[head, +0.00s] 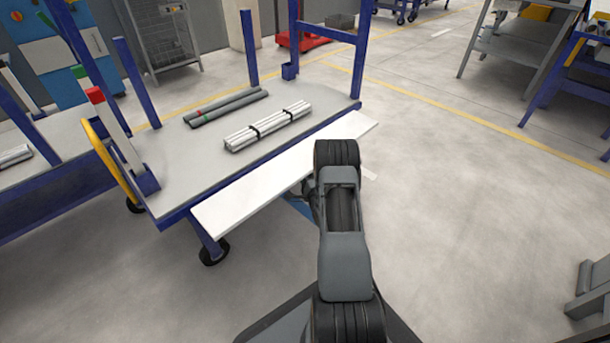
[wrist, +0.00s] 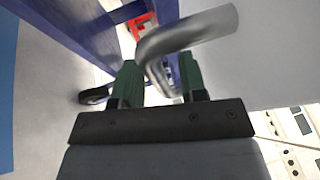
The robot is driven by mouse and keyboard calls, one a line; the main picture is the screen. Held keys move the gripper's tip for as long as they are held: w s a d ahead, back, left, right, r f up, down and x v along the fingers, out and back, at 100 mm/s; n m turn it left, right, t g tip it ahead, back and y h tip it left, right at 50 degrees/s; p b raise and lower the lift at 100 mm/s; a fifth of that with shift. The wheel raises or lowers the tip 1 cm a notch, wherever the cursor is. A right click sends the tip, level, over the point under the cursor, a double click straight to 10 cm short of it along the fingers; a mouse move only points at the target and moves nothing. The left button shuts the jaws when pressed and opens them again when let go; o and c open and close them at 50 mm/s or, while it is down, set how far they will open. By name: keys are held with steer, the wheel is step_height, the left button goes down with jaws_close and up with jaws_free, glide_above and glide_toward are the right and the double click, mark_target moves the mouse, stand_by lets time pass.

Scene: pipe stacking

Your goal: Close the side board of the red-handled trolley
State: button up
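The trolley deck (head: 185,165) is at the left in the head view, with a red-topped post (head: 96,95) at its left end. Its white side board (head: 235,205) sticks out along the near long edge, folded out from the deck. In the wrist view a bent metal handle (wrist: 185,38) runs beside a pale flat surface, which looks like the board. My gripper (wrist: 160,82) has two green fingers standing apart, with the handle's lower end in or just in front of the gap. I cannot tell whether they touch. My arm hides the gripper in the head view.
Grey pipes (head: 225,107) and a strapped bundle of white pipes (head: 267,125) lie on the deck. A yellow handle (head: 110,160) is at the deck's left end. Another blue-framed trolley (head: 50,195) stands close at the left. Open floor (head: 460,210) lies to the right.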

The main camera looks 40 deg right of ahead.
jaws_close()
stand_by(0.3)
steer(key=shift+r, duration=0.1)
